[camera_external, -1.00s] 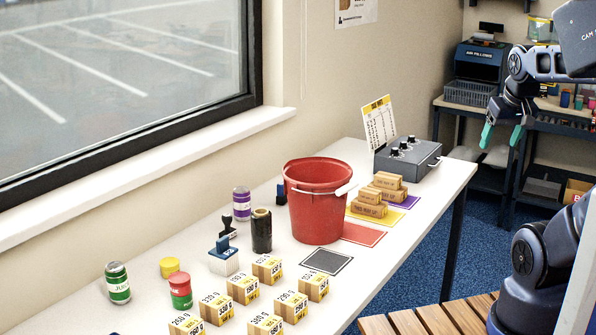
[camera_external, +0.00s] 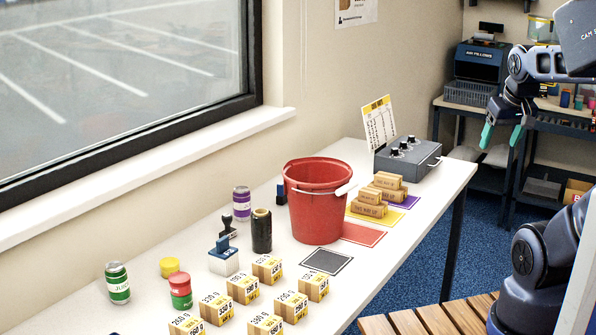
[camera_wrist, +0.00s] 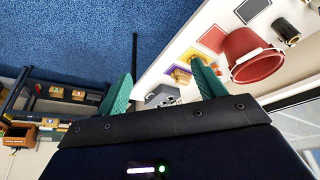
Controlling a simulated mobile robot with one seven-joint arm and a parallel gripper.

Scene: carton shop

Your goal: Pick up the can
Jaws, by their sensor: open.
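A green and white can marked JUICE (camera_external: 118,283) stands upright at the near left of the white table (camera_external: 455,181). A purple and white can (camera_external: 242,203) stands upright farther back, left of a red bucket (camera_external: 318,205). The frames do not show which can is meant. My gripper (camera_external: 502,138) has green fingers, open and empty, in the air past the table's far right end, well away from both cans. In the wrist view, my gripper (camera_wrist: 161,75) spreads its fingers with nothing between them; I make out neither can there.
Several weight-marked boxes (camera_external: 243,288), a red-lidded jar (camera_external: 181,291), a yellow lid (camera_external: 169,267), stamps (camera_external: 223,256) and a dark cylinder (camera_external: 262,230) crowd the near table. Small cartons (camera_external: 368,204) on coloured mats and a grey control box (camera_external: 408,155) lie beyond the bucket.

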